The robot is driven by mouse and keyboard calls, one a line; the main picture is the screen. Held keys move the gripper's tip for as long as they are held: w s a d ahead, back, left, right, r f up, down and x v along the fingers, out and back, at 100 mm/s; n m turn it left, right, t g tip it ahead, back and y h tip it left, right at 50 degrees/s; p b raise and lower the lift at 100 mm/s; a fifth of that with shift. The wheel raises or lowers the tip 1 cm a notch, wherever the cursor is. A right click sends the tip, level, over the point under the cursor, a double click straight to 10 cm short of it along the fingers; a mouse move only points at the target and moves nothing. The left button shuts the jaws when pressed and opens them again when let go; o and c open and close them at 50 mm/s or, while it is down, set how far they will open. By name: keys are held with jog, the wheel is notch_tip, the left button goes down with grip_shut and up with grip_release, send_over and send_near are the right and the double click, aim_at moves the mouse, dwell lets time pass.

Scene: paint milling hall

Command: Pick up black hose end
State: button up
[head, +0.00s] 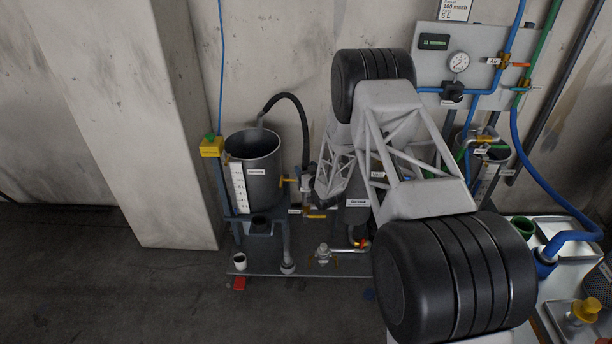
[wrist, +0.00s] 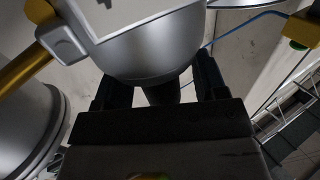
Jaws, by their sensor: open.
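The black hose (head: 303,125) shows in the head view. It arcs up from the rim of the grey pot (head: 262,180) and drops to the right of it. Its lower right end runs down close to my arm's far end, and I cannot make out its tip there. In the wrist view my gripper (wrist: 161,88) is open, with one dark finger on each side. A short dark round piece lies between the fingers, below a rounded grey metal body (wrist: 145,55). I cannot tell whether this piece is the hose end or whether the fingers touch it.
A yellow box (head: 211,146) with a green top stands left of the pot; it also shows in the wrist view (wrist: 303,29). A gauge panel (head: 480,65) with blue pipes is on the wall. A white cup (head: 240,261) stands low. The floor at left is clear.

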aim_at(306, 157)
grip_shut()
dwell(0.4)
jog(key=shift+r, duration=0.15)
jog(key=shift+r, duration=4.9)
jog(key=shift+r, duration=0.15)
notch_tip(306, 157, up, 6)
jog(key=shift+r, duration=0.1)
